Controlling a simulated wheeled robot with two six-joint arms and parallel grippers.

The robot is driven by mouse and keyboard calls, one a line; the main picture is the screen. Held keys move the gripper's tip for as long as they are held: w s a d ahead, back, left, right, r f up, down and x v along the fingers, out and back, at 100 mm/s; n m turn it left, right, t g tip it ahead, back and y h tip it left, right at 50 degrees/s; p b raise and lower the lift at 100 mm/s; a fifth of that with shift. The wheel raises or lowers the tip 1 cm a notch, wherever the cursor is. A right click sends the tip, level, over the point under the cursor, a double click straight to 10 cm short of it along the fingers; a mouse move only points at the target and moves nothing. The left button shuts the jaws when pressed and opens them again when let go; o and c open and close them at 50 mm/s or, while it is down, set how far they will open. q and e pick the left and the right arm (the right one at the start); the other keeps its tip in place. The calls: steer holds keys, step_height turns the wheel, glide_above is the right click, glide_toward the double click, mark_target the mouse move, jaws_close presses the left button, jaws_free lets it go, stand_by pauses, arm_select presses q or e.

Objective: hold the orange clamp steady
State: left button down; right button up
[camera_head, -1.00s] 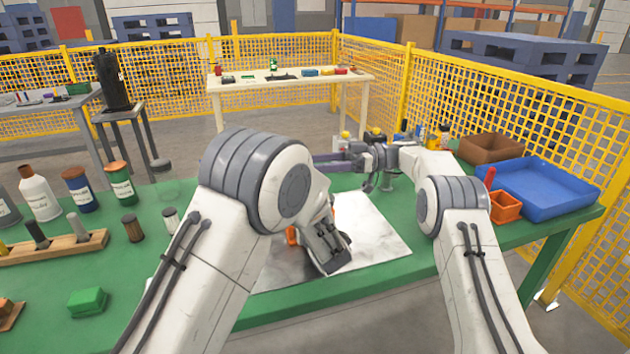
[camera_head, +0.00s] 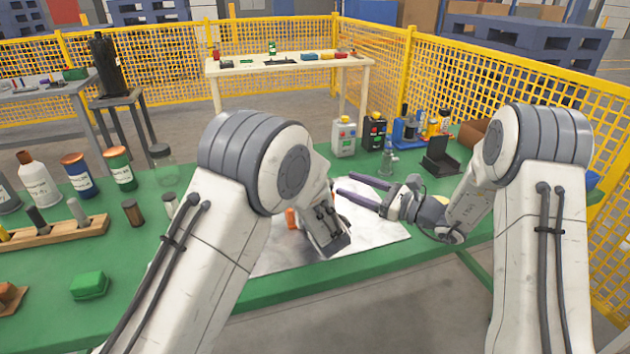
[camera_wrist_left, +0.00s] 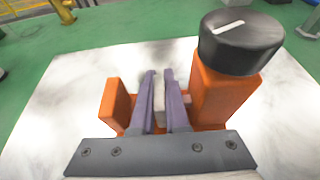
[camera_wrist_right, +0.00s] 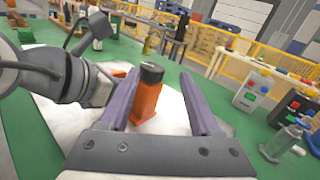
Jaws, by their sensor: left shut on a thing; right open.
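The orange clamp (camera_wrist_left: 220,95) stands on the marbled white sheet (camera_wrist_left: 75,70), with a black knob (camera_wrist_left: 240,42) on its taller upright and a shorter upright opposite. My left gripper (camera_wrist_left: 159,80) is shut between the uprights on a pale bar (camera_wrist_left: 159,103), apparently part of the clamp. In the head view my left wrist hides most of the clamp (camera_head: 291,218). My right gripper (camera_head: 345,186) is open and empty over the sheet, fingers pointing left. In the right wrist view the clamp (camera_wrist_right: 145,103) shows beyond and between the open fingers (camera_wrist_right: 158,78), apart from them.
A white box (camera_head: 343,138) and a black box (camera_head: 374,132) with coloured knobs stand behind the sheet. A clear fixture (camera_head: 388,160) and a black holder (camera_head: 440,157) are near my right arm. A wooden rack (camera_head: 85,238) and green block (camera_head: 90,285) lie left. The sheet's right part is bare.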

steer(key=w+a, duration=0.1)
steer(key=a, duration=0.2)
steer(key=w+a+f+m, duration=0.1)
steer(key=w+a, duration=0.1)
steer(key=a, duration=0.1)
steer(key=w+a+m, duration=0.1)
steer(key=w+a, duration=0.1)
steer(key=a, duration=0.1)
steer(key=shift+f, duration=0.4)
jaws_close()
steer(key=shift+g, duration=0.3)
